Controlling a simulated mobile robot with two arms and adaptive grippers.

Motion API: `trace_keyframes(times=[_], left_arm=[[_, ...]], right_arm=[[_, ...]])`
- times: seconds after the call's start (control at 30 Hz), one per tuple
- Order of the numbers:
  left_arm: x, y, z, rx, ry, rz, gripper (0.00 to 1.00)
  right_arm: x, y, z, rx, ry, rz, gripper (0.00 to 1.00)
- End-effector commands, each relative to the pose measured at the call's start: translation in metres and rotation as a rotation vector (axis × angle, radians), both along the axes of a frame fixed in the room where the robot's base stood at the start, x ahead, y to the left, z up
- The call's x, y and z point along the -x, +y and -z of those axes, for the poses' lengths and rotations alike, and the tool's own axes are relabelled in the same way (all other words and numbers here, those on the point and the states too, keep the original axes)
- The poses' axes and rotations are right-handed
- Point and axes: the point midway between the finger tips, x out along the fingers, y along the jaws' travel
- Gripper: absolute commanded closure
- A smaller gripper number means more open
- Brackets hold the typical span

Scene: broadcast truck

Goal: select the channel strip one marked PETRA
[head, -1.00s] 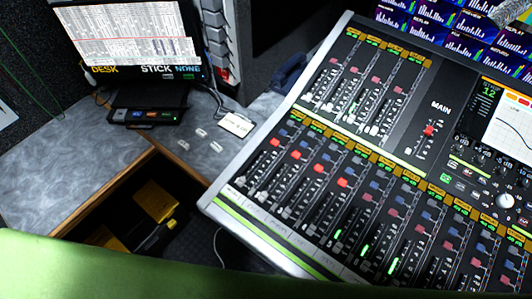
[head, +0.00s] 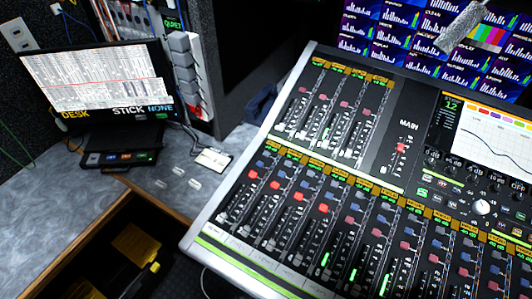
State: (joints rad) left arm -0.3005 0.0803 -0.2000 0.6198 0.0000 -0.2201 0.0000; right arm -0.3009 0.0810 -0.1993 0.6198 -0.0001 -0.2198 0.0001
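The mixing console (head: 408,222) fills the right half of the head view, tilted in the picture. A pale label strip (head: 255,257) runs along the front edge. The names are too small to read, so I cannot tell which strip is marked PETRA. Neither of my grippers is in view.
A laptop-like screen (head: 95,80) reading DESK, STICK, NONE stands left on the grey counter (head: 50,217). A white card (head: 213,159) and small pale pieces lie beside the console. An open recess with a yellow item (head: 136,244) is below. Monitors (head: 380,25) are behind.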

Motion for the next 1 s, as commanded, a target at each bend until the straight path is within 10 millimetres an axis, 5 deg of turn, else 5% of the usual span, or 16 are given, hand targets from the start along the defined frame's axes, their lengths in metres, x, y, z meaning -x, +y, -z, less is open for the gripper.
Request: trace_keyframes(times=[0.03,0.13,1.0], left_arm=[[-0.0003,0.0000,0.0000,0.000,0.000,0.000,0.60],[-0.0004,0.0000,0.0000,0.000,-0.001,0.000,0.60],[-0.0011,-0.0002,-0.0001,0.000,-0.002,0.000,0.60]], right_arm=[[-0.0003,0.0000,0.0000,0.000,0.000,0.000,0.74],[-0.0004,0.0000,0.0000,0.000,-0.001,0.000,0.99],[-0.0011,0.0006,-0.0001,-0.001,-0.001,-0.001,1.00]])
